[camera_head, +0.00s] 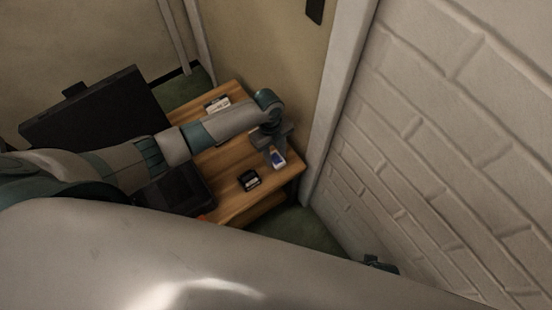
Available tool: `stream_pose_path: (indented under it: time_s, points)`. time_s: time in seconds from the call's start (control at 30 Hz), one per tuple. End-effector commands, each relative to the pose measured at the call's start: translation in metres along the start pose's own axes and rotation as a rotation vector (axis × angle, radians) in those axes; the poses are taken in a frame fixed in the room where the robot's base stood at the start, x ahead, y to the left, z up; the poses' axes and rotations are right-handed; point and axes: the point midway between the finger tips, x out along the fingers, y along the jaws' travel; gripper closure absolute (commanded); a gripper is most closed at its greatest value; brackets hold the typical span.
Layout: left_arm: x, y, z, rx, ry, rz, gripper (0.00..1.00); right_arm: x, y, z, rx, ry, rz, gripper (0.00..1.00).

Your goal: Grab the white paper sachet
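A small white packet with a blue patch (279,161) lies near the right end of the wooden table (232,184). A flat white item with dark marks (217,104) lies near the table's far edge. At this size I cannot tell for sure which is the paper sachet. My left gripper (271,149) points down just above the white and blue packet and hides part of its surroundings. I cannot tell if its fingers are apart or touch the packet. A small dark part (380,263) shows at lower right; I cannot tell if it belongs to my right gripper.
A small black box with a pale label (249,180) lies on the table left of the packet. A large black panel (97,108) and a dark device (178,190) stand at left. A white brick wall (450,140) and a door frame (338,90) bound the right.

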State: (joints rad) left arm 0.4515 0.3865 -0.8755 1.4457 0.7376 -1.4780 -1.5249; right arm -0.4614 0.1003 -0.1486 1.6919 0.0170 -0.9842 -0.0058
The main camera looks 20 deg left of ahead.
Motion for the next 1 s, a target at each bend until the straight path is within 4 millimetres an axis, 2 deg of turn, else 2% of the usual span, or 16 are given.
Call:
stream_pose_path:
  time_s: [0.3,0.47,1.0]
  points:
    - [-0.001,0.0,0.0,0.0,0.0,0.0,0.87,0.0,0.0,0.001,0.0,-0.001,0.0,0.55]
    - [-0.01,-0.001,-0.001,0.001,0.0,-0.002,0.87,0.0,0.0,0.001,0.0,0.0,0.0,0.55]
    - [-0.089,-0.001,-0.013,0.0,-0.001,-0.002,0.87,0.015,0.001,0.012,0.001,-0.007,0.0,0.55]
